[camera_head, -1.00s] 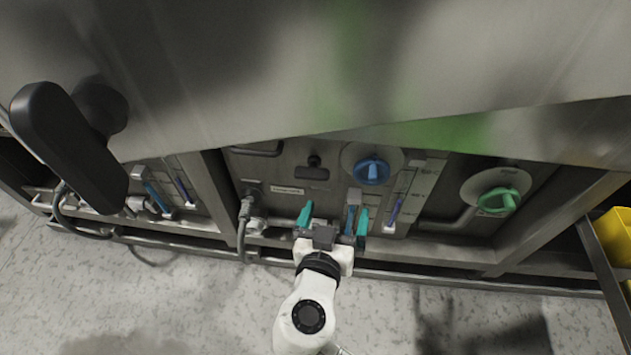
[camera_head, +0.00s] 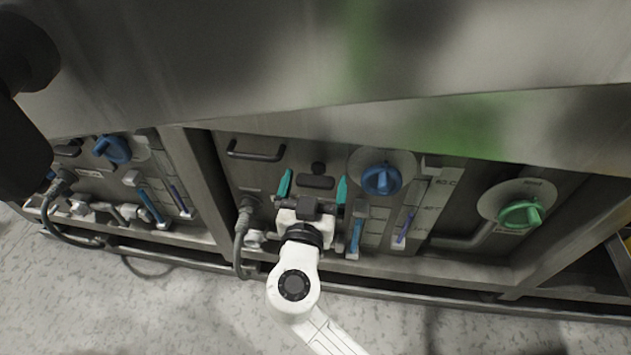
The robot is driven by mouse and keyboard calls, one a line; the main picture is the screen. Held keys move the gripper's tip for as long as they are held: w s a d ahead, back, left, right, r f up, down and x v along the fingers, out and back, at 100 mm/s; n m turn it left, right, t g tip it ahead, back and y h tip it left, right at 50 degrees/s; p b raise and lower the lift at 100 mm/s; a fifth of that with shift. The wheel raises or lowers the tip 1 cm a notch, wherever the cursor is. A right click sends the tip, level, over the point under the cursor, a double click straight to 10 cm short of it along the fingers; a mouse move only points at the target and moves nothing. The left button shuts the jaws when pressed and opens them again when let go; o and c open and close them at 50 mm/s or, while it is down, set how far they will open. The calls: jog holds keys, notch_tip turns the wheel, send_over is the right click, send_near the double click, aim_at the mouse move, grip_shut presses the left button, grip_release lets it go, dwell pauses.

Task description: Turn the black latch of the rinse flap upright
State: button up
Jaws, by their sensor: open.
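A small black latch (camera_head: 316,182) sits on the grey panel of the middle bay. Its bar lies roughly level, with a dark round knob (camera_head: 318,167) just above it. I take this for the rinse flap's latch, but no readable label confirms it. My gripper (camera_head: 315,175) is open, with one teal finger on each side of the latch in the picture. Nothing is between the fingers that I can see as held. How far the fingertips are from the panel I cannot tell. The gripper's body hides the panel below the latch.
A bar handle (camera_head: 256,152) is left of the latch and a blue knob (camera_head: 381,180) right of it. A green knob (camera_head: 520,214) is further right. A hose (camera_head: 240,235) hangs at the left. A large dark handle-like shape (camera_head: 22,110) fills the left edge. Below is open floor (camera_head: 190,320).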

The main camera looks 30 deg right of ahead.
jog(key=shift+w+d, duration=0.35)
jog(key=shift+w, duration=0.1)
jog(key=c, duration=1)
